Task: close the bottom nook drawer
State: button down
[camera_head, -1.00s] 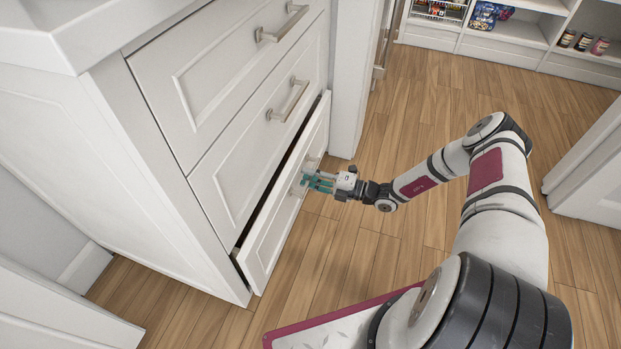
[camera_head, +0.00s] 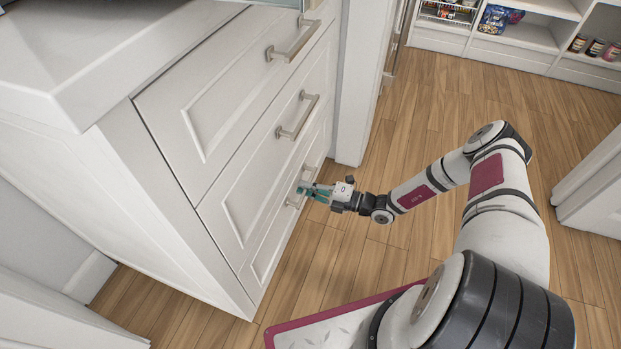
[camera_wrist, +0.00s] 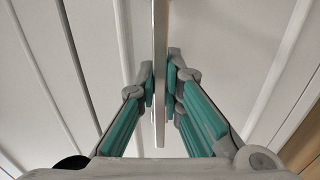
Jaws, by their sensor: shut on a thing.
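The bottom nook drawer (camera_head: 266,262) is the lowest of three white drawer fronts in the head view. Its front sits in line with the fronts above, and no gap shows along its top edge. My gripper (camera_head: 302,192) is at its bar handle (camera_head: 291,203), reaching in from the right. In the wrist view my gripper (camera_wrist: 161,85) has its teal-padded fingers on both sides of the metal handle (camera_wrist: 160,40), shut on it. Part of the handle is hidden behind the fingers in the head view.
The middle drawer (camera_head: 250,190) and top drawer (camera_head: 215,105) are flush, with bar handles sticking out. A white counter (camera_head: 100,60) overhangs above. Wooden floor (camera_head: 345,265) is clear right of the cabinet. Pantry shelves (camera_head: 525,45) stand at the back right.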

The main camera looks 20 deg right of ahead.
jog(key=shift+w+a, duration=0.15)
jog(key=c, duration=1.7)
grip_release()
jog(key=shift+a, duration=0.1)
jog(key=v, duration=1.2)
